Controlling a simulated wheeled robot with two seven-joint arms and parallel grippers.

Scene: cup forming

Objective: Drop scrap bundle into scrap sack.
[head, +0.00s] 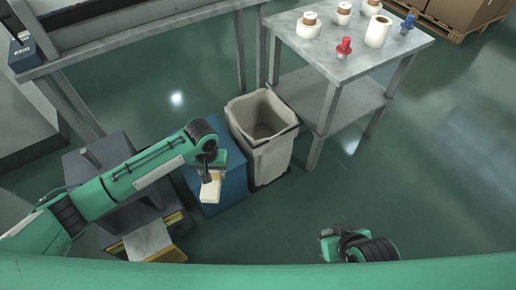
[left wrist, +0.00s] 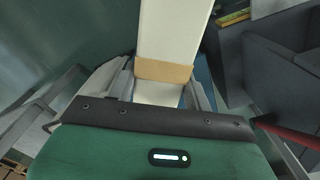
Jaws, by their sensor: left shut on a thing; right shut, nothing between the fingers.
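The scrap bundle (head: 210,190) is a cream-white stack with a tan band, which shows clearly in the left wrist view (left wrist: 172,35). My left gripper (head: 211,175) is shut on it and holds it in the air, in front of and to the left of the sack. In the left wrist view my left gripper's fingers (left wrist: 160,85) sit on both sides of the bundle near the band. The scrap sack (head: 275,160) is a beige, open-topped, bin-shaped container on the floor. No contents are clear inside it. My right gripper (head: 330,244) is shut and empty at the lower right; its fingertips are hard to make out.
A blue box (head: 228,187) stands left of the sack, below the bundle. A grey metal table (head: 335,65) with white rolls and red and blue pieces stands behind right of the sack. A machine frame (head: 150,28) is at upper left. The floor at right is clear.

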